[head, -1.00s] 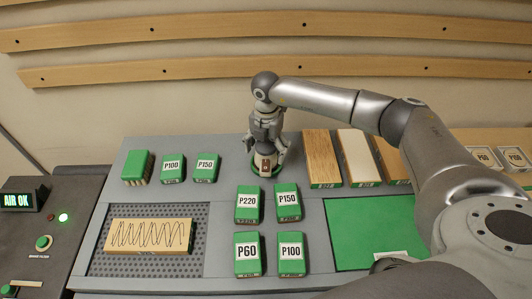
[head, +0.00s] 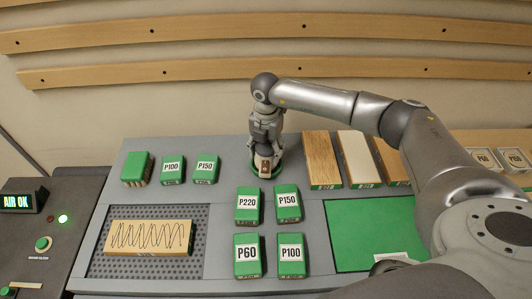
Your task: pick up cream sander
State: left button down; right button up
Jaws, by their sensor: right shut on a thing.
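The fingers hide the top of the sander. The sander's base appears to rest on the bench. My left gripper is not in view.
Green blocks labelled P220 (head: 248,205), P150 (head: 287,203), P60 (head: 247,255) and P100 (head: 290,255) lie in front of the sander. Wood boards (head: 322,158) lie right of it. A scribbled board (head: 148,237) lies on the perforated panel (head: 203,256). A green mat (head: 365,230) is at right.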

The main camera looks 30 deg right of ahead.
jog(key=shift+w+r, duration=0.1)
jog(key=shift+r, duration=0.1)
jog(key=shift+r+b, duration=0.2)
jog(key=shift+b, duration=0.1)
notch_tip(320, 180, up, 2)
jog(key=shift+b, duration=0.7)
jog(key=s+a+r+b, duration=0.2)
jog(key=s+r+b, duration=0.2)
jog(key=s+r, duration=0.6)
jog(key=s, duration=0.4)
jog(key=shift+r, duration=0.15)
jog(key=shift+d, duration=0.1)
jog(key=o, duration=0.8)
jog(key=c, duration=0.3)
jog(key=shift+w, duration=0.1)
